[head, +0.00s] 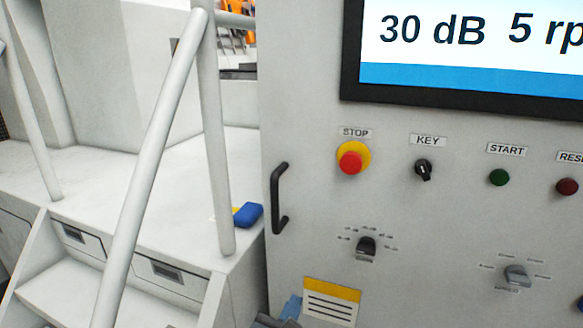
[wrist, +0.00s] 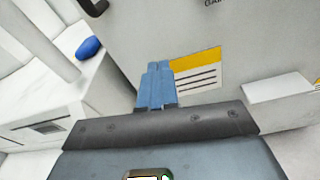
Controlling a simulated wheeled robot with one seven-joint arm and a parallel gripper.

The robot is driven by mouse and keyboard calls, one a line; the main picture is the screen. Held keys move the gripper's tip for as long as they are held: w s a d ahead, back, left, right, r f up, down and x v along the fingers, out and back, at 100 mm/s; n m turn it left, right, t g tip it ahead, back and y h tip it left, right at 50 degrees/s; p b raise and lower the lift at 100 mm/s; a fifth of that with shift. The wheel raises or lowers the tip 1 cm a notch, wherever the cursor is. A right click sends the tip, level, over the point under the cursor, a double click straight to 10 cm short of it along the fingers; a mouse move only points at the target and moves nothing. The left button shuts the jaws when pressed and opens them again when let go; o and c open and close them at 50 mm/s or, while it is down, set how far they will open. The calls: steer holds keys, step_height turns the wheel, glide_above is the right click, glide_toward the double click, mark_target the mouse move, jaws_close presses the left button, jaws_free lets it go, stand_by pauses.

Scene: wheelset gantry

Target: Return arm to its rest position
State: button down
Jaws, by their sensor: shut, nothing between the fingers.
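My gripper (wrist: 157,84) shows in the wrist view as two blue fingers pressed together, with nothing between them. It is in front of the grey cabinet, beside a yellow and white label (wrist: 197,72). In the head view only a small part of my gripper (head: 291,308) shows at the bottom edge, left of the same label (head: 332,300). The rest of my arm is mostly out of the head view.
The control cabinet (head: 305,120) fills the right, with a screen, a red stop button (head: 350,162), a key switch (head: 423,170), knobs and a black handle (head: 279,198). Left are steps (head: 75,285) with rails (head: 160,150) and a blue object (head: 248,214) on the platform.

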steer(key=s+d+f+m+g+y, duration=0.15)
steer(key=s+d+f+m, duration=0.25)
steer(key=s, duration=0.4)
steer(key=s+d+f+m+g+y, duration=0.1)
steer(key=s+d+f+m+y, duration=0.1)
steer(key=s+d+f+m, duration=0.45)
steer(key=s+d+f+m+g+y, duration=0.1)
steer(key=s+f+m+y, duration=0.1)
steer(key=s, duration=0.8)
steer(key=s+d+r+m+t, duration=0.1)
steer(key=s+d+r+m, duration=0.4)
steer(key=s+r+m, duration=0.4)
steer(key=s+d+r+m+t, duration=0.1)
steer(key=s+d+r+m, duration=0.4)
steer(key=s+r+m, duration=0.4)
steer(key=shift+s+t, duration=0.25)
steer(key=shift+t, duration=0.1)
steer(key=shift+h, duration=0.25)
